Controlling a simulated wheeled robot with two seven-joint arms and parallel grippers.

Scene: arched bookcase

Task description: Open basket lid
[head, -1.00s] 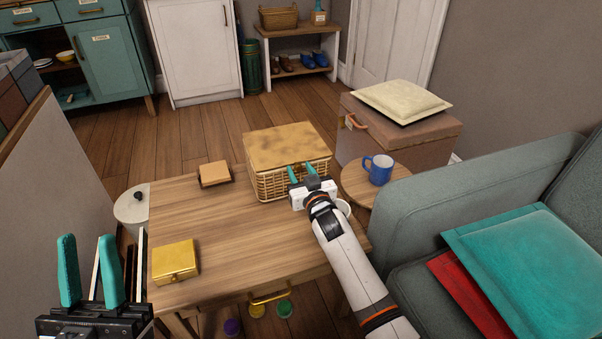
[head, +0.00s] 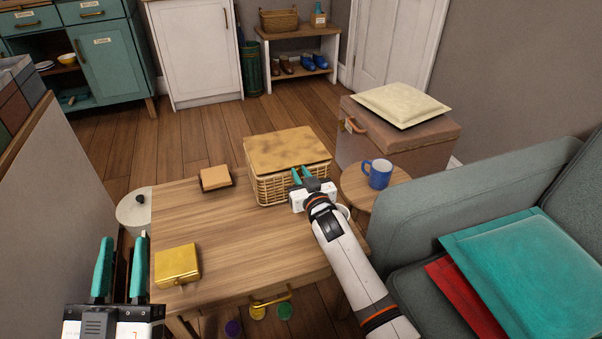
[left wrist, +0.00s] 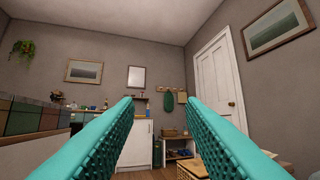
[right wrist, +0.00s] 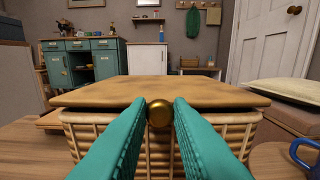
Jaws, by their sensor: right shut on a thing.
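The wicker basket (head: 268,190) stands on the wooden table's far right part. Its brown lid (head: 287,150) lies on top; in the right wrist view the lid (right wrist: 150,91) shows a narrow dark gap above the basket rim. A round brass knob (right wrist: 159,113) is at the lid's front edge. My right gripper (head: 302,175) is at the basket's front, its teal fingers shut on the knob. My left gripper (head: 119,270) is open and empty, raised at the lower left, apart from the basket; its spread fingers also show in the left wrist view (left wrist: 160,115).
A blue mug (head: 377,173) stands on a round side table to the right. A brown trunk with a cushion (head: 400,104) is behind it. The sofa (head: 440,205) bounds the right side.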

